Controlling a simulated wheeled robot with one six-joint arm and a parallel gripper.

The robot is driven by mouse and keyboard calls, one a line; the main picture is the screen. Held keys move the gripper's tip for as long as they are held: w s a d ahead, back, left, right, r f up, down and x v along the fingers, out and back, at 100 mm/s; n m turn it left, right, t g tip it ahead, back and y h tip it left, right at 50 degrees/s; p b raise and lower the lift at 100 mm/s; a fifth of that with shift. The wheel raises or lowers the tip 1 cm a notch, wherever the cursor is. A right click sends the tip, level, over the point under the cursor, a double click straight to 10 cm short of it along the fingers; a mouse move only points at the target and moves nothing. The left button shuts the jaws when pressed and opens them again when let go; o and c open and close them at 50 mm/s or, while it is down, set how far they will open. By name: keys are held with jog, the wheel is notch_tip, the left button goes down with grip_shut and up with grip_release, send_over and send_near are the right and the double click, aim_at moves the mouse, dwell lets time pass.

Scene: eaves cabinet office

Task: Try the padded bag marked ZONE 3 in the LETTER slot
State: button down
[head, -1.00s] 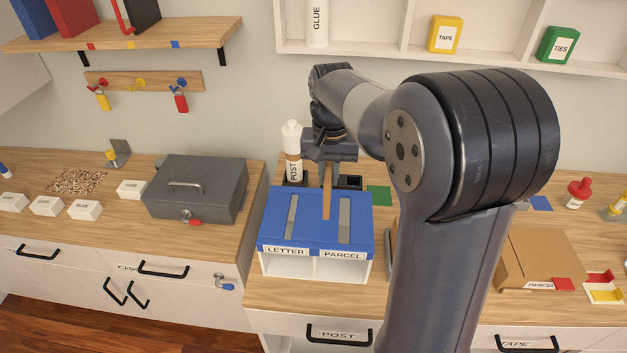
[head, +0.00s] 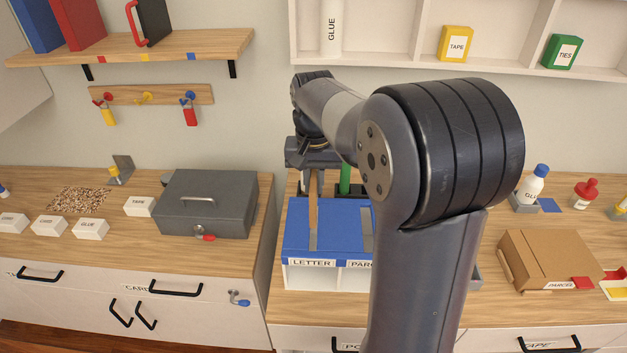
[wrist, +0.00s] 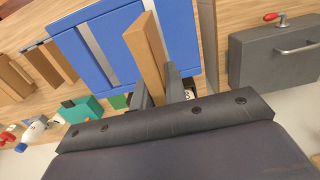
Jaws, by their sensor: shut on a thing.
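A thin brown padded bag (head: 313,210) stands on edge in my gripper (head: 314,182), which is shut on it. No ZONE 3 mark is readable on it. The blue-topped post box (head: 340,228) is below, with LETTER and PARCEL labels at its front. The bag lines up with the LETTER slot (head: 313,241); I cannot tell whether its lower edge has entered. In the wrist view the bag (wrist: 146,50) rises from between the jaws (wrist: 160,88) and covers most of that slot. The PARCEL slot (wrist: 97,55) is clear beside it there; my arm partly hides it in the head view.
A grey cash box (head: 207,203) stands left of the post box. A brown PARCEL carton (head: 550,257) lies to the right. In the wrist view, brown flat pieces (wrist: 48,65) and a teal item (wrist: 82,109) lie past the PARCEL side. Shelves hang above.

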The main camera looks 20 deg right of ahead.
notch_tip(320, 180, down, 4)
jog(key=b, duration=0.2)
jog(key=shift+b, duration=0.35)
jog(key=shift+f+b, duration=0.35)
jog(key=shift+f, duration=0.35)
jog(key=shift+p, duration=0.35)
jog(key=shift+f+b, duration=1.55)
jog(key=shift+f, duration=0.95)
dwell(1.7)
dwell(0.7)
